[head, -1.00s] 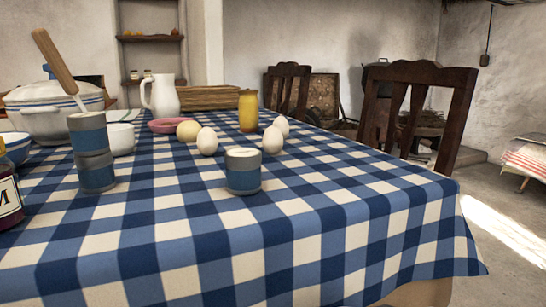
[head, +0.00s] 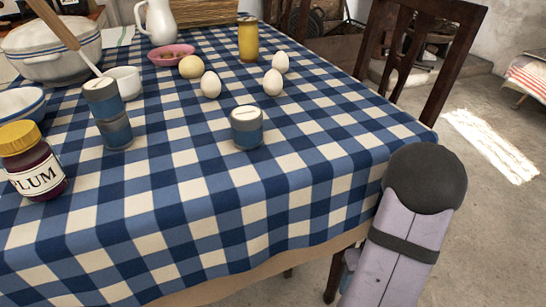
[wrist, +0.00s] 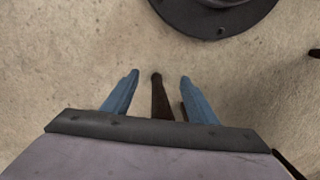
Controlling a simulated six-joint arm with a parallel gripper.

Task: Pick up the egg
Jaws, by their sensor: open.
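Three white eggs lie on the blue checked tablecloth (head: 300,228): one on the left (head: 210,84), one on the right (head: 272,82), and one behind that (head: 280,62). A pale yellow round thing (head: 191,67) sits beside the left egg; I cannot tell whether it is an egg. In the wrist view my gripper (wrist: 157,76) has its two blue fingers spread, with nothing held between them. It points at the bare floor, away from the eggs, and no egg shows in that view. In the head view my arm stands at the table's right edge.
A yellow jar (head: 248,38), a pink bowl (head: 171,54) and a white pitcher (head: 160,20) are behind. A chair (head: 425,45) is at right.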

